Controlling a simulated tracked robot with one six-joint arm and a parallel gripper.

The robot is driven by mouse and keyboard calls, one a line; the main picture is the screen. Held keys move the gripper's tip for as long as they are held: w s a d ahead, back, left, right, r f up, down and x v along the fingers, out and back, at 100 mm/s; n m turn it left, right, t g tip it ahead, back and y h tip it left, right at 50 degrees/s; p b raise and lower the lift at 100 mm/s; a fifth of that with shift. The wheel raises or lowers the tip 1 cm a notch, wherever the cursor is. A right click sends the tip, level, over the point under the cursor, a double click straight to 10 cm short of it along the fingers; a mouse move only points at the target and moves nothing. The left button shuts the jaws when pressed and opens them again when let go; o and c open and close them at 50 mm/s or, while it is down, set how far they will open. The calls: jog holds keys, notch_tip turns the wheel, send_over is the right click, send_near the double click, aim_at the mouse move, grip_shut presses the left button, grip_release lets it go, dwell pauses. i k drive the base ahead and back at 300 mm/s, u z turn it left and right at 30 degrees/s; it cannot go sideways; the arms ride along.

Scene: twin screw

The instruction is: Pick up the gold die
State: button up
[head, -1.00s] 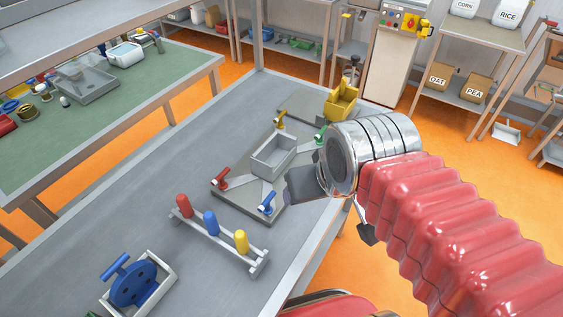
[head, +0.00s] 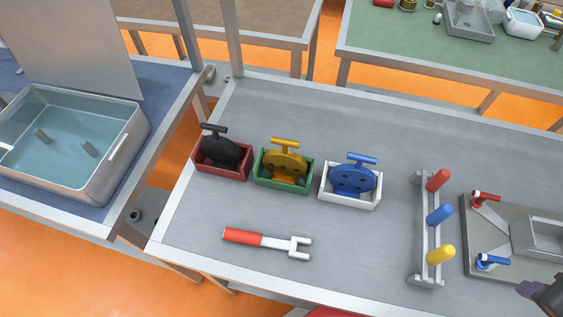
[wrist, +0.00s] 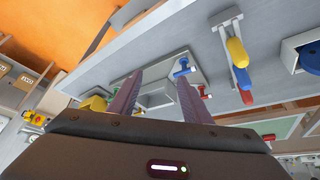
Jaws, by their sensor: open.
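The gold die (head: 285,162) is a round disc with holes and a T-handle on top. It stands upright in a green box (head: 284,184) on the grey bench, between the black die and the blue die. My gripper shows only in part at the lower right corner of the head view (head: 545,294), far to the right of the gold die. In the wrist view my gripper (wrist: 161,78) has its two fingers apart with nothing between them. The gold die is not seen in the wrist view.
The black die (head: 220,150) sits in a red box, the blue die (head: 354,177) in a white box. A red-handled fork tool (head: 266,242) lies in front. A rack with red, blue and yellow handles (head: 425,230) stands between my gripper and the dies. A water basin (head: 70,145) is left.

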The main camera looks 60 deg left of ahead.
aim_at(286, 165)
jog(key=u, duration=2.4)
jog(key=k, duration=0.5)
jog(key=i, duration=0.5)
